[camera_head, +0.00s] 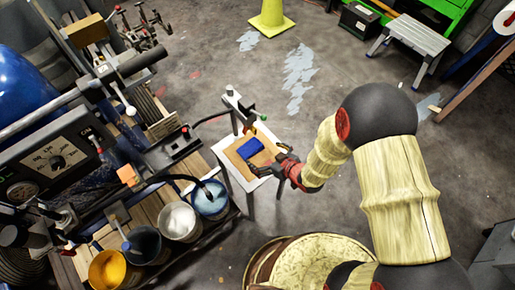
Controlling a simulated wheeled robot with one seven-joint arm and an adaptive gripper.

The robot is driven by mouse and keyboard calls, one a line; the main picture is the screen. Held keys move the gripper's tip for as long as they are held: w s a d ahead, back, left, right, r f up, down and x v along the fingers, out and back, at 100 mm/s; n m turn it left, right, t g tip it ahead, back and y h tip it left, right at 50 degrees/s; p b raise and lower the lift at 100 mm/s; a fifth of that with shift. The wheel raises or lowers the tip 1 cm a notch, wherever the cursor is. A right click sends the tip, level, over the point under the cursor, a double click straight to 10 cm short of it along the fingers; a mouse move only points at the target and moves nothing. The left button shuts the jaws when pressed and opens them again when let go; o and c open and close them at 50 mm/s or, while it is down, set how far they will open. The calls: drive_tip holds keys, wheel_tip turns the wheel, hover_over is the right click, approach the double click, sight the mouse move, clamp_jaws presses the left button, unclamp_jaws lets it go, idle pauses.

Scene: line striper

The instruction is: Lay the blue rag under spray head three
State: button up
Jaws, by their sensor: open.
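The blue rag (250,146) looks like a small folded bright-blue block. It lies on a brown board (240,166) on top of a small white stand (227,166) near the middle of the picture. My gripper (275,159) is open at the right edge of that stand, just to the right of the rag, with nothing seen between its fingers. From this angle I cannot tell its height above the board. Several metal heads or fittings (143,30) show at the upper left on the machine. I cannot read any numbers, so I cannot tell which is spray head three.
The machine's control panel (45,160) and hoses fill the left. Paint buckets, one white (179,220) and one yellow (108,270), stand at lower left. A yellow cone (271,17) and a step stool (414,40) stand behind. Bare floor lies beyond the stand.

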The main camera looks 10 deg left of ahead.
drive_tip(key=shift+v, duration=1.4)
drive_tip(key=w+d+r+m+t+h, duration=0.1)
drive_tip(key=w+d+r+h, duration=0.1)
drive_tip(key=w+d+r, duration=0.4)
drive_tip(key=w+d+r+m+h, duration=0.1)
drive_tip(key=w+d+r+h, duration=0.2)
drive_tip(key=r, duration=0.5)
drive_tip(key=s+d+r+m+h, duration=0.2)
drive_tip(key=d+r+m, duration=0.1)
drive_tip(key=d+r, duration=0.7)
drive_tip(key=s+d+r+m+g, duration=0.1)
drive_tip(key=s+d+r+m, duration=0.1)
drive_tip(key=s+r, duration=0.5)
drive_tip(key=s+d+r+m+g+h, duration=0.1)
drive_tip(key=s+d+r+m, duration=0.1)
drive_tip(key=s+r, duration=0.6)
drive_tip(key=s, duration=0.6)
drive_tip(key=shift+s+d+m, duration=0.25)
drive_tip(key=shift+s+m, duration=0.05)
drive_tip(key=shift+m, duration=0.1)
drive_tip(key=shift+c, duration=0.8)
